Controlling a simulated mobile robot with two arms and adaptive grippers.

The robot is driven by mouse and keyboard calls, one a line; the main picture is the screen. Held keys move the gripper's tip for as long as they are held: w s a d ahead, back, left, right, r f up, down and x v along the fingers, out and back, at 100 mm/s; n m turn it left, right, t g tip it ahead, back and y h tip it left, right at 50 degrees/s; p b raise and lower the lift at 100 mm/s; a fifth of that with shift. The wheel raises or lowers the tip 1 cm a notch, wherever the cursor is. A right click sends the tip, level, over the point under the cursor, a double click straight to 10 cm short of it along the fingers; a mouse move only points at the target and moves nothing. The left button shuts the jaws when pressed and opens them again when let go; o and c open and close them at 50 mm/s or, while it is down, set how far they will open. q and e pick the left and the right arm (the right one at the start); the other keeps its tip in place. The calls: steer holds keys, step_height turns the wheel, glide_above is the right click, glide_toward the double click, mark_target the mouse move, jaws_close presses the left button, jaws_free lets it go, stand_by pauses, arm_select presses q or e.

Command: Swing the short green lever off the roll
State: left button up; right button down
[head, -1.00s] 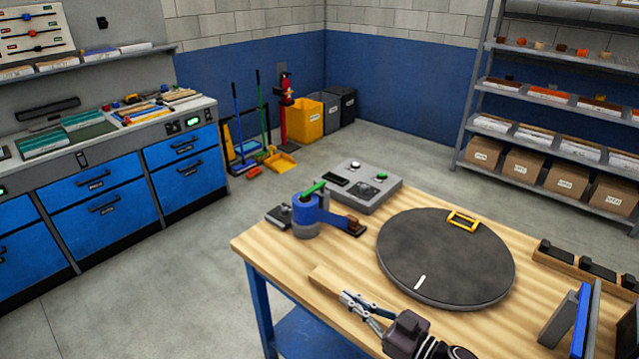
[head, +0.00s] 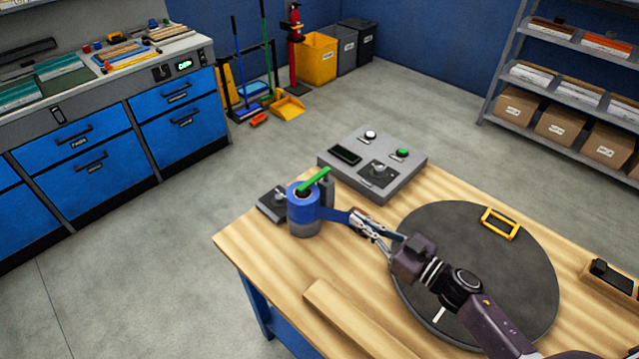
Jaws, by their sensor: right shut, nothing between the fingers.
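The short green lever (head: 314,181) lies slanted across the top of the blue roll (head: 302,208). The roll stands upright on a grey base near the left corner of the wooden table. A blue strip (head: 334,214) runs from the roll to the right. My right gripper (head: 356,222) is shut and empty, right of the roll at the strip's outer end, apart from the lever. It hides the strip's end; I cannot tell whether it touches the strip. My left gripper is not in view.
A grey control box (head: 371,178) stands behind the roll. A dark round turntable (head: 540,270) with a yellow frame (head: 500,224) lies partly under my right arm. A wooden bar (head: 345,322) lies at the front. Bare table (head: 262,250) shows in front of the roll.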

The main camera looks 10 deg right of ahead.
steer(key=b, duration=0.1)
glide_toward(310, 186)
steer(key=b+x, duration=0.2)
steer(key=x, duration=0.3)
steer(key=shift+w+a+f+b, duration=0.1)
steer(key=shift+w+a+b, duration=0.1)
steer(key=shift+w+b, duration=0.1)
steer(key=shift+w+a, duration=0.4)
steer(key=shift+w, duration=0.15)
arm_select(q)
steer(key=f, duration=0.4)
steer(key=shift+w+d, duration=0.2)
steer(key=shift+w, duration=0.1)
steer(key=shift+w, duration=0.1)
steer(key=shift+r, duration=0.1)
